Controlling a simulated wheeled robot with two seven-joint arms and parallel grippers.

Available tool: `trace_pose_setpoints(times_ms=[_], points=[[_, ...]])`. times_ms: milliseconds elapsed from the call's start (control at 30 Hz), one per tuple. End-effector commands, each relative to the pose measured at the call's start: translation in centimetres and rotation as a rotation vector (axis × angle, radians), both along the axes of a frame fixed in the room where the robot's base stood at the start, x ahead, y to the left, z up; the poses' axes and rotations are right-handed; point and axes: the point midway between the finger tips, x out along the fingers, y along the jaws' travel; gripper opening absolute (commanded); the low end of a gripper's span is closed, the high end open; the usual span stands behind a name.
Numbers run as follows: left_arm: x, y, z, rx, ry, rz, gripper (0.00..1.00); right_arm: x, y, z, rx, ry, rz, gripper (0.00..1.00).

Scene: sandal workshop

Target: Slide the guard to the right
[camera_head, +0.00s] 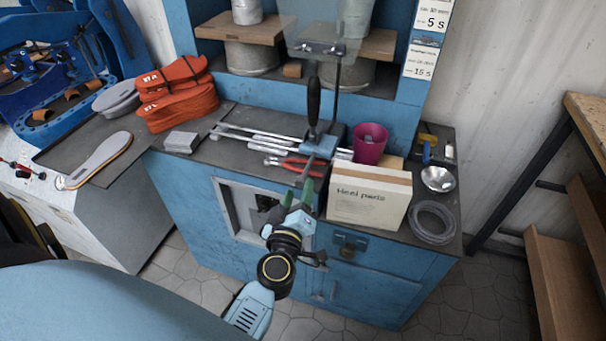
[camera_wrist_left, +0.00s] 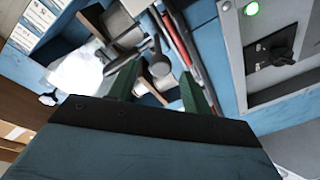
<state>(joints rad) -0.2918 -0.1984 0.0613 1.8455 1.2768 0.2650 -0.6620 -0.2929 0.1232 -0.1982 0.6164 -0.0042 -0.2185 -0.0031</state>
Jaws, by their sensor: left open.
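The guard (camera_head: 312,38), a clear see-through plate, stands upright at the top middle of the head view. It is fixed by a dark bracket to a thin black rod above the bench. A lever with a black handle (camera_head: 314,101) stands just in front of that rod. My left gripper (camera_head: 306,186) is open, with green fingers, low at the bench's front edge, well below the guard and apart from it. Its spread fingers (camera_wrist_left: 160,85) also show in the left wrist view, with nothing clearly held. I cannot make out the guard surely there. My right gripper is not in view.
A cardboard box (camera_head: 370,197) stands close right of my gripper, with a magenta cup (camera_head: 369,143) behind it. Orange soles (camera_head: 178,95) lie further left. Shelves with metal drums (camera_head: 251,58) stand behind.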

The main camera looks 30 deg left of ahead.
Motion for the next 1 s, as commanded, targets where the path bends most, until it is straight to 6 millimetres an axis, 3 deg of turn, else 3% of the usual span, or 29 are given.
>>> trace_pose_setpoints(times_ms=[100,300,767,1000], points=[[2.3,0.9,0.1,0.002,-0.002,-0.001,0.49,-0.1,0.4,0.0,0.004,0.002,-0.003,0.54],[4.9,1.9,0.0,0.001,-0.001,-0.001,0.49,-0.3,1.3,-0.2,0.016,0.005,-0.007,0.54],[6.0,2.3,0.0,0.001,0.001,-0.002,0.49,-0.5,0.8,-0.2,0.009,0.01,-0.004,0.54],[5.9,2.3,0.0,0.002,0.001,-0.001,0.18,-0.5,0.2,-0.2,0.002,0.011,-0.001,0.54]])
